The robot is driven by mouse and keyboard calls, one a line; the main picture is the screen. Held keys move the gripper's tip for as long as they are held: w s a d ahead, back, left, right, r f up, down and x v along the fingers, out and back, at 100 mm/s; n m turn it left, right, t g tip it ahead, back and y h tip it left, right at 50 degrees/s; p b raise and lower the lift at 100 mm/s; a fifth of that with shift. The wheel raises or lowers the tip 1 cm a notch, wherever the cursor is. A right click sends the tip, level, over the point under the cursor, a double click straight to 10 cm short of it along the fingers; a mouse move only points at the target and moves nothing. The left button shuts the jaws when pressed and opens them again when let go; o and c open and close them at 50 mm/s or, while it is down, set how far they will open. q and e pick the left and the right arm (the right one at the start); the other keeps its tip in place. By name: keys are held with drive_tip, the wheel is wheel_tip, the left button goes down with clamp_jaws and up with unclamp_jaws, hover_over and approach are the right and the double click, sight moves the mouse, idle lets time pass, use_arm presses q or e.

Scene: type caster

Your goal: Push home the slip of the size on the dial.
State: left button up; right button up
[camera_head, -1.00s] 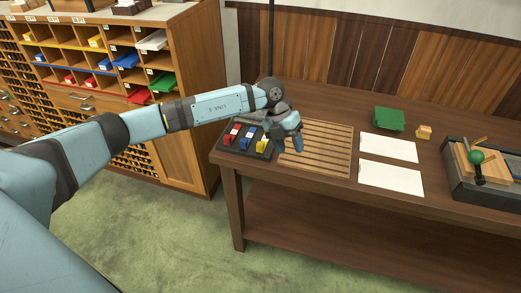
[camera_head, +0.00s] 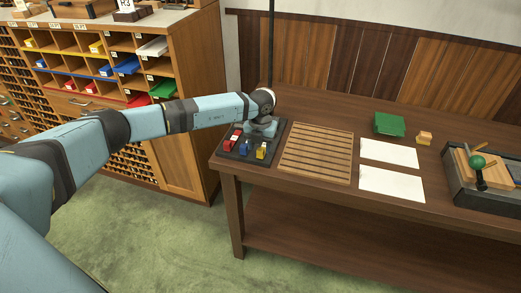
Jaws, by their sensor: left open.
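Coloured slips lie in the pigeonholes of the wooden cabinet at left: yellow (camera_head: 96,46), blue (camera_head: 127,64), white (camera_head: 152,47), green (camera_head: 163,87) and red ones. Some stick out of their slots. I cannot make out a dial or read a size on one. My left gripper (camera_head: 262,130) is open, low over the back of a dark tray (camera_head: 229,152) on the table. The tray holds small red (camera_head: 231,136), blue (camera_head: 244,147) and yellow (camera_head: 261,150) blocks. The gripper partly hides the tray's back, and its fingertips are hard to see. My right gripper is not in view.
A slatted wooden board (camera_head: 316,153) lies right of the tray. Two white sheets (camera_head: 391,184), a green box (camera_head: 389,124) and a small wooden block (camera_head: 424,138) follow. A grey-framed fixture with a green-knobbed lever (camera_head: 477,161) stands at far right. The tabletop's front strip is clear.

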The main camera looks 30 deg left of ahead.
sight(263, 146)
use_arm(q)
drive_tip(key=shift+f, duration=1.2)
clamp_jaws()
drive_tip(key=w+b, duration=0.2)
drive_tip(key=shift+w+a+f, duration=0.15)
drive_tip(key=shift+w+a, duration=0.15)
drive_tip(key=shift+w, duration=0.05)
drive_tip(key=w, duration=0.2)
drive_tip(key=shift+w+a+r+b, duration=0.2)
drive_tip(key=shift+w+a+b, duration=0.15)
drive_tip(key=shift+r, duration=0.1)
drive_tip(key=shift+c, duration=2)
unclamp_jaws()
drive_tip(key=o, duration=0.3)
drive_tip(key=shift+o, duration=0.5)
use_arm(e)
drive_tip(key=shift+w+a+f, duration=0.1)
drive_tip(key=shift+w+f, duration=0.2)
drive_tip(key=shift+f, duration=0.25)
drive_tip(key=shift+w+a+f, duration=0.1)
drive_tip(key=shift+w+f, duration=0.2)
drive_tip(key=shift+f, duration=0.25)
